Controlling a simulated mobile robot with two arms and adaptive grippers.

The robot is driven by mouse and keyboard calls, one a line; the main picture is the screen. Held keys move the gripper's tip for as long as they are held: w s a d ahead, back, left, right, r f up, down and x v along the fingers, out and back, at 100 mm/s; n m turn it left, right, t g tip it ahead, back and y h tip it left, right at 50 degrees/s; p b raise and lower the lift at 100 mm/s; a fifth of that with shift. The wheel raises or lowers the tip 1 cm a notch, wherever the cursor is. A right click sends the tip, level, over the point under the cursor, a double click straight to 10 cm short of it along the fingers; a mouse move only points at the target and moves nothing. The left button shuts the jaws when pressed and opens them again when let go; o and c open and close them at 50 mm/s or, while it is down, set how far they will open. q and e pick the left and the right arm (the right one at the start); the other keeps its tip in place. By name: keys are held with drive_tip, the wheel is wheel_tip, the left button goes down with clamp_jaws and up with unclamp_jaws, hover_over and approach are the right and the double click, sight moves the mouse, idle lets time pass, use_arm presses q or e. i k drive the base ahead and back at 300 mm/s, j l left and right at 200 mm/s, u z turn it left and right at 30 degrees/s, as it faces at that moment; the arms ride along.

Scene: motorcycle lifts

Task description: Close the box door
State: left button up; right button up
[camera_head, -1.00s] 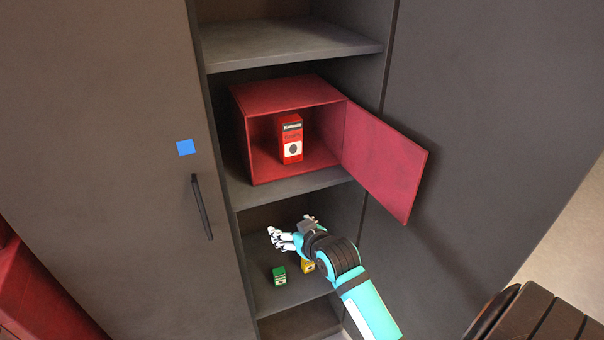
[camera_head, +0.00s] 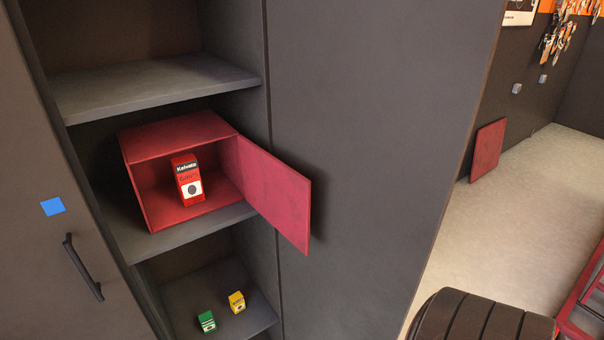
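A red box (camera_head: 180,137) sits on a middle shelf of the dark cabinet, its front open. Its red door (camera_head: 276,192) is hinged at the box's right edge and swung wide open to the right, sticking out past the shelf in front of the right cabinet panel. A red carton with a white label (camera_head: 188,180) stands upright inside the box. Neither of my grippers shows in the head view now.
A green carton (camera_head: 206,321) and a yellow carton (camera_head: 237,302) stand on the shelf below. The upper shelf (camera_head: 155,88) is empty. A black handle (camera_head: 83,268) is on the left cabinet door. Open floor (camera_head: 510,220) lies at the right, with a black ridged object (camera_head: 480,318) at the bottom.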

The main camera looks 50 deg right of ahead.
sight(281, 194)
drive_tip(key=k+l, duration=0.1)
drive_tip(key=l, duration=1)
drive_tip(key=k+l, duration=0.15)
drive_tip(key=l, duration=0.4)
drive_tip(key=k+l, duration=0.1)
drive_tip(key=l, duration=0.5)
